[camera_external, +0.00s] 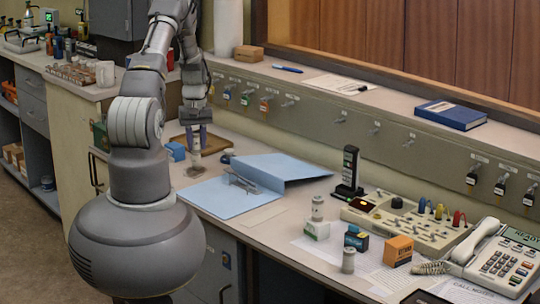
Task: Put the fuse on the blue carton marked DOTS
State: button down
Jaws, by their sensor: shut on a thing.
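My gripper (195,131) is at the back left of the counter, pointing down, shut on a pale upright cylinder that looks like the fuse (196,146). Its lower end is close to the counter top; I cannot tell whether it touches. A small bright blue carton (176,151) stands just left of the gripper. A darker blue carton (356,239) stands at the front, beside an orange carton (398,250). I cannot read DOTS on either blue carton. My gripper is far from the darker one.
An open blue folder (225,197) lies right of my gripper. A black upright device (348,170), a control panel (410,222) and a telephone (497,256) crowd the right. A pale cylinder (317,208) stands on a green-white box, another (348,261) in front.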

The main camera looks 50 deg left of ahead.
jog(key=s+a+n, duration=0.4)
jog(key=s+a, duration=0.1)
jog(key=a, duration=0.4)
jog(key=b, duration=0.4)
send_over(174, 145)
jog(key=shift+s+d+f, duration=0.1)
jog(key=shift+d+f, duration=0.05)
jog(key=shift+f, duration=0.3)
jog(key=shift+s+d+f, duration=0.1)
jog(key=shift+d+f, duration=0.05)
jog(key=shift+f, duration=0.25)
jog(key=shift+w+a+r, duration=0.1)
jog(key=shift+w+a, duration=0.2)
jog(key=shift+f+b, duration=1.1)
jog(key=shift+f, duration=0.6)
jog(key=shift+f, duration=0.1)
jog(key=c, duration=0.8)
grip_release()
notch_tip(174, 145, up, 12)
jog(key=p, duration=0.4)
